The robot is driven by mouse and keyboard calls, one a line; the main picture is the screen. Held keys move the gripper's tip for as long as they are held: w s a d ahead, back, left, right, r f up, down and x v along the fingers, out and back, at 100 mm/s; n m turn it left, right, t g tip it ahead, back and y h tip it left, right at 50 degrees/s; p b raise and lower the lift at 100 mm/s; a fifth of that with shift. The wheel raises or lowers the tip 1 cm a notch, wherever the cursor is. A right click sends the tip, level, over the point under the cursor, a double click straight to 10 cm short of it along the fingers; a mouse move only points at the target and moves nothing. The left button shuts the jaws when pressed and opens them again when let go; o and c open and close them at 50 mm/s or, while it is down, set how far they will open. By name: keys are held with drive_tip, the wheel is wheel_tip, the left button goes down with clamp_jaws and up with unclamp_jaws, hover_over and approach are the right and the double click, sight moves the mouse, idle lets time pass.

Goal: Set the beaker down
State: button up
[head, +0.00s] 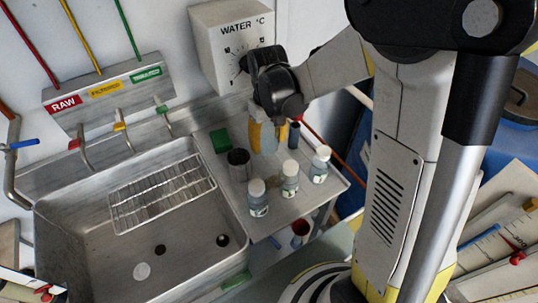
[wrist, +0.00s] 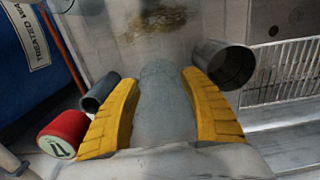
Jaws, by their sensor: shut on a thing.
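The beaker (head: 268,142) is a grey, see-through vessel over the metal side counter right of the sink. My gripper (head: 265,128) has its yellow fingers on either side of it and is shut on it. In the wrist view the beaker (wrist: 164,105) fills the gap between the two fingers of my gripper (wrist: 160,110). It looks roughly upright in the head view. Whether its base touches the counter (head: 222,190) I cannot tell.
A dark metal cup (head: 239,165) stands left of the beaker; a dark tube (head: 294,135) is close on the right. Several white-capped bottles, including one in front (head: 258,200), stand on the counter. A green pad (head: 219,141) lies behind. The sink (head: 100,245) is left.

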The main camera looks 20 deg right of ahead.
sight(268, 160)
drive_tip(key=shift+f+b, duration=0.85)
drive_tip(key=shift+f, duration=1.75)
drive_tip(key=shift+f, duration=0.3)
drive_tip(key=o, duration=1)
drive_tip(key=shift+r, duration=0.1)
